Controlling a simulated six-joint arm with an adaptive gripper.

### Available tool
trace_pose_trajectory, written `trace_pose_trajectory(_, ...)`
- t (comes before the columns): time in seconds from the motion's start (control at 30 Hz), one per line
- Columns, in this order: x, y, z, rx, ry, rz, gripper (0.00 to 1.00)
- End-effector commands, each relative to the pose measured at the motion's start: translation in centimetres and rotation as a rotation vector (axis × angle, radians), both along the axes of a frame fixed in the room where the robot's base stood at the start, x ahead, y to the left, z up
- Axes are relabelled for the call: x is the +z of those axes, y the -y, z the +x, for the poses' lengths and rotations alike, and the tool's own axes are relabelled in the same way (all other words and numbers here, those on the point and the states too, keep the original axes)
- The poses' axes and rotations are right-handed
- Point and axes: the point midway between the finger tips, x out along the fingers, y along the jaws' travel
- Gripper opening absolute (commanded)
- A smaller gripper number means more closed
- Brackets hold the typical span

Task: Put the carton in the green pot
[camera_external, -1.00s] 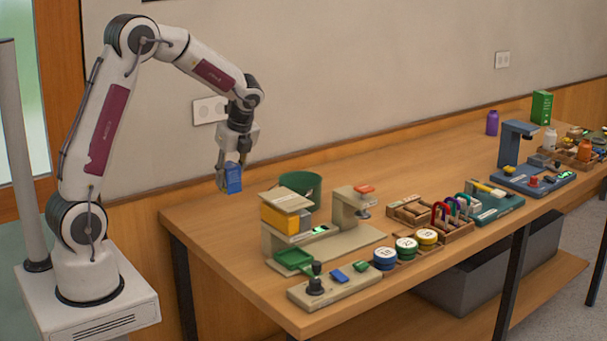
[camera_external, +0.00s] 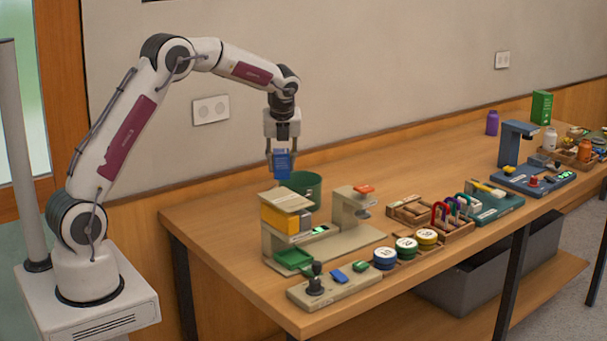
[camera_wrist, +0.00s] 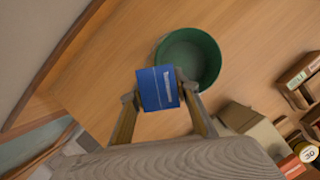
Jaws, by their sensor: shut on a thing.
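The carton (camera_external: 282,166) is a small blue box with pale lettering. My gripper (camera_external: 282,152) is shut on it and holds it upright in the air. In the wrist view the carton (camera_wrist: 158,88) sits between the two fingertips of my gripper (camera_wrist: 160,92). The green pot (camera_external: 304,184) is a round open container on the table, behind the beige machine. In the outside view the carton overlaps the pot's left rim. In the wrist view the pot (camera_wrist: 206,58) lies just beyond the carton, to its upper right, and its visible inside looks empty.
A beige machine (camera_external: 345,243) with a yellow block (camera_external: 280,220) stands in front of the pot. Round tins (camera_external: 406,247) and a rack with coloured hooks (camera_external: 446,212) are to the right.

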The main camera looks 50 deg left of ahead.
Motion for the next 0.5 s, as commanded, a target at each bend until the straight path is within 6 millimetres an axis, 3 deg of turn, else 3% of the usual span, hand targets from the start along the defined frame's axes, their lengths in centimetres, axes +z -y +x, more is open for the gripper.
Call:
trace_pose_trajectory(0.2,0.1,0.4,3.7,-0.137,0.009,0.010,0.06)
trace_pose_trajectory(0.5,0.2,0.7,5.9,-0.229,0.015,0.021,0.06)
